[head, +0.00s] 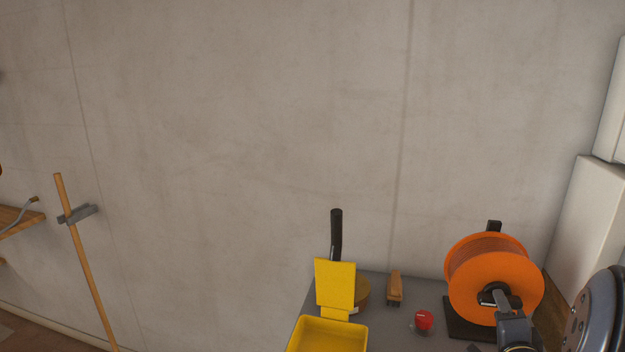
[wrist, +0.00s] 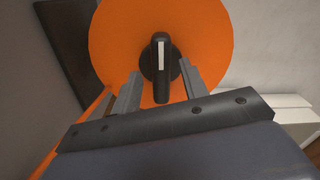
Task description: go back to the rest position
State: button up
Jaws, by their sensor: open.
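My gripper (wrist: 158,88) is open in the wrist view, its two grey fingers apart. Between and beyond the fingers is the black handle (wrist: 161,60) on the face of an orange reel (wrist: 110,45); I cannot tell whether the fingers touch anything. In the head view my gripper (head: 501,300) is in front of the orange reel (head: 470,270), at the lower right, near its hub. The reel stands upright on a dark stand on the grey table (head: 375,285). Part of my arm shows at the right edge.
A yellow tray (head: 330,336), a red knob-like object (head: 424,320) and a wooden brush (head: 395,287) are left of the reel. A black upright handle (head: 336,232) rises behind the tray. White boxes (head: 575,215) stand at the right. The wall above the table is clear.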

jog(key=n+b, duration=0.1)
jog(key=n, duration=0.3)
jog(key=shift+f, duration=0.1)
dwell(0.5)
